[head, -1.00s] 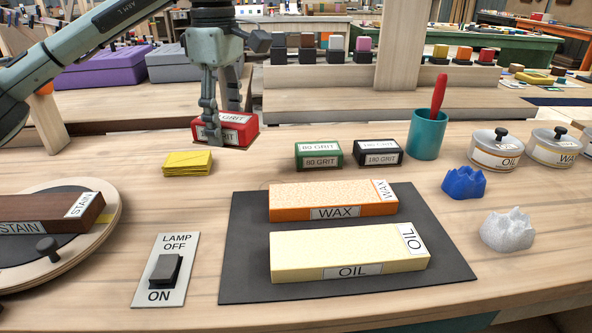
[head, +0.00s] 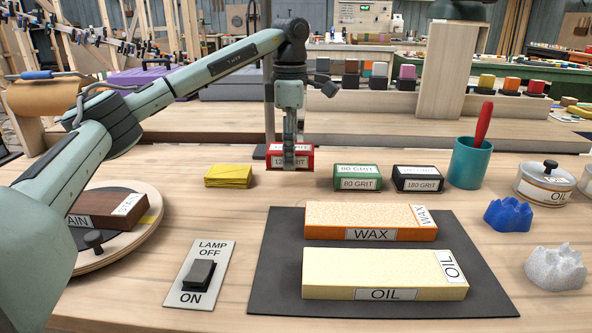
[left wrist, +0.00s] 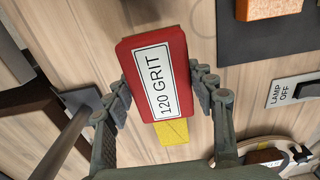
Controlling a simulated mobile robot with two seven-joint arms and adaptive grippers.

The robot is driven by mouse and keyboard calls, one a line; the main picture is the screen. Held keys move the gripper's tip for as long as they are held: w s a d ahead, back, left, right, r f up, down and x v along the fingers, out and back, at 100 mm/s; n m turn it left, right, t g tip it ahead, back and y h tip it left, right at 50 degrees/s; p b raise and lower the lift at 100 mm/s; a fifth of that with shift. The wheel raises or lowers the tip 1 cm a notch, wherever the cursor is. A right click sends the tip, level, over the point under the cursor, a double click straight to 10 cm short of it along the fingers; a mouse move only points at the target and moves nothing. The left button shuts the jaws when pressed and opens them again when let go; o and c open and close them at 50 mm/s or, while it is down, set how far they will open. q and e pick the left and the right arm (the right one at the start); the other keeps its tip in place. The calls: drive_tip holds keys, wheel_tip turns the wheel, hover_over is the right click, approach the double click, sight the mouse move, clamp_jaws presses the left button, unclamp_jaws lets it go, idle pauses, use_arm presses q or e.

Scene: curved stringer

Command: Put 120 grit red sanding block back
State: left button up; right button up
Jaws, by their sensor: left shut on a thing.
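The red sanding block (head: 300,157), labelled 120 GRIT, is at the back of the workbench, left of the green 80 GRIT block (head: 357,177) and the black 180 GRIT block (head: 418,179). My left gripper (head: 289,160) points down over it and is shut on it. In the left wrist view the red block (left wrist: 155,75) lies between the two fingers (left wrist: 160,95), its label facing the camera. I cannot tell whether its underside touches the bench. My right gripper is not in view.
A yellow stack (head: 229,176) lies left of the red block. A teal cup (head: 470,163) with a red handle stands at the right. WAX (head: 370,218) and OIL (head: 385,272) boards lie on a dark mat (head: 270,285). A lamp switch (head: 199,275) is in front.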

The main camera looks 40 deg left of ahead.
sight(295, 184)
use_arm(q)
drive_tip(key=shift+w+d+f, duration=0.3)
drive_tip(key=shift+w+f, duration=0.15)
drive_tip(key=shift+w, duration=0.1)
wheel_tip(295, 184, down, 3)
drive_tip(key=shift+s+f, duration=0.1)
drive_tip(key=shift+f, duration=0.3)
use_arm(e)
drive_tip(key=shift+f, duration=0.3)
use_arm(q)
drive_tip(key=shift+f, duration=0.2)
drive_tip(key=o, duration=1.2)
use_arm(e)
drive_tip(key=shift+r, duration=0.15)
